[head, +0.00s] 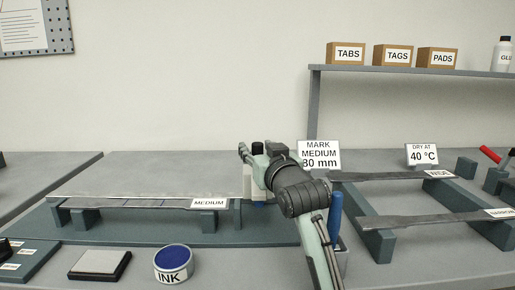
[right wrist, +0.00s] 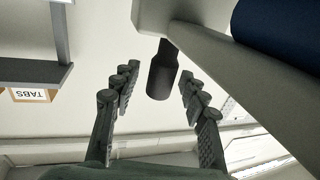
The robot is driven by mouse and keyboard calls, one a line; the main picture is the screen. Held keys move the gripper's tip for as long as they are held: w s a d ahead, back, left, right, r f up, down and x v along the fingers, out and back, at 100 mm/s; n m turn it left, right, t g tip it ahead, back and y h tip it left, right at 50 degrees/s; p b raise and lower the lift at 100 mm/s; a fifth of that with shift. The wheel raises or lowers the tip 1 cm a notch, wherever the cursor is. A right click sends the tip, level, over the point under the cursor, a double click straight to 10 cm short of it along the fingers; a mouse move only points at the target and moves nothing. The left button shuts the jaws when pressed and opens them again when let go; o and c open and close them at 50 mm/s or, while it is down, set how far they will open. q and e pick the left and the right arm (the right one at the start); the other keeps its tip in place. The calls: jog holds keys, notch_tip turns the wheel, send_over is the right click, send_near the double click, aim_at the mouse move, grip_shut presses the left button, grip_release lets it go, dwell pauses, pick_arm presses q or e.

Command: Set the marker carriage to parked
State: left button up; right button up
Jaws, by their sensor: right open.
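The marker carriage (head: 248,184) is a pale block at the right end of the medium specimen's stand, with a black knob (head: 257,148) on top. My right arm hides much of it. My right gripper (head: 250,154) is at the knob. In the right wrist view, my right gripper (right wrist: 158,95) is open, and the dark knob (right wrist: 162,72) shows between its fingers with gaps on both sides. A pale bar there, probably part of the carriage, holds the knob. My left gripper is out of view.
A grey specimen labelled MEDIUM (head: 150,204) lies on the stand left of the carriage. An ink pot (head: 173,264) and a pad (head: 100,263) sit in front. A rack with specimens (head: 378,240) stands right of my arm. A sign (head: 319,156) stands behind.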

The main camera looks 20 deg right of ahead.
jog(key=shift+w, duration=0.1)
jog(key=shift+c, duration=0.6)
grip_shut()
jog(key=a, duration=0.2)
jog(key=w+a, duration=0.1)
jog(key=a, duration=0.1)
jog(key=shift+w+a, duration=0.15)
jog(key=shift+a, duration=0.1)
jog(key=shift+o, duration=0.6)
grip_release()
